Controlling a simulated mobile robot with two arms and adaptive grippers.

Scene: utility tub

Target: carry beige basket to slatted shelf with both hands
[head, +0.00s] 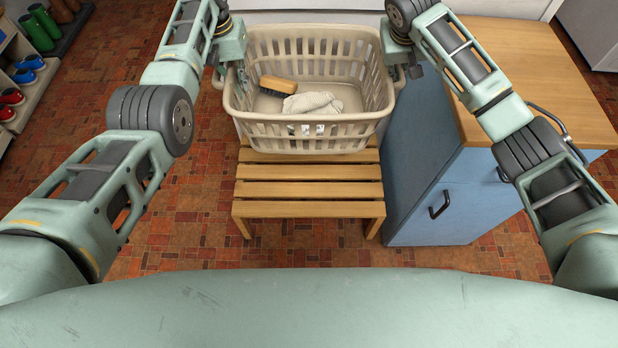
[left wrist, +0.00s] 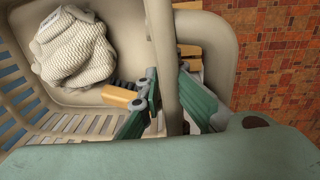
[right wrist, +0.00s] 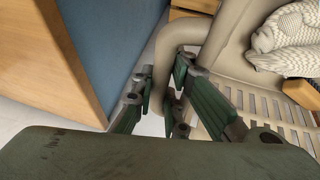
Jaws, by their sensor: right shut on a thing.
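The beige basket (head: 318,144) is upright in the head view, over the far part of the slatted shelf (head: 308,190). I cannot tell whether it rests on the slats. My left gripper (head: 224,76) is at the basket's left side; in the left wrist view its fingers (left wrist: 168,88) lie on either side of a beige bar of the basket, and I cannot tell whether they press on it. My right gripper (head: 408,72) is at the right side; in the right wrist view its fingers (right wrist: 165,85) are shut on the basket's handle.
The basket holds a wooden brush (head: 278,84) and a pale knitted cloth (head: 312,103). A blue cabinet (head: 425,150) with a wooden top stands close at the right. A rack with boots and shoes (head: 30,85) is at the far left. Tiled floor left of the shelf is clear.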

